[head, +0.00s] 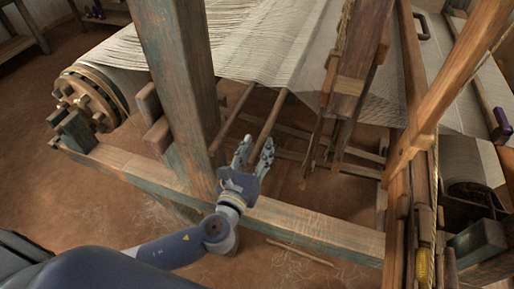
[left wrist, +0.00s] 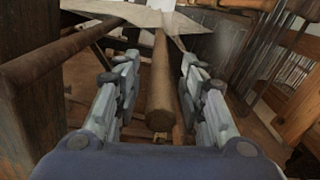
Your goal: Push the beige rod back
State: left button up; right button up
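The beige rod (head: 269,120) slopes back under the loom's threads, its near end by my left gripper (head: 256,147). In the left wrist view the rod (left wrist: 160,85) shows end-on, a tan round bar between the two fingers of my left gripper (left wrist: 158,75). The fingers are spread, with a gap on each side of the rod. A darker brown rod (head: 231,119) runs beside it to the left; it also shows in the left wrist view (left wrist: 62,55). The far end of the beige rod is hidden. My right gripper is not in view.
A thick wooden post (head: 178,70) stands just left of my left gripper. A low front beam (head: 310,222) crosses below it. Hanging wooden frames (head: 345,95) stand to the right, and white threads (head: 250,40) stretch above. A thin stick (head: 300,252) lies on the floor.

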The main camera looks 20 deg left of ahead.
pick_arm(q)
grip_shut()
jog(key=a, duration=0.6)
jog(key=shift+w, duration=0.1)
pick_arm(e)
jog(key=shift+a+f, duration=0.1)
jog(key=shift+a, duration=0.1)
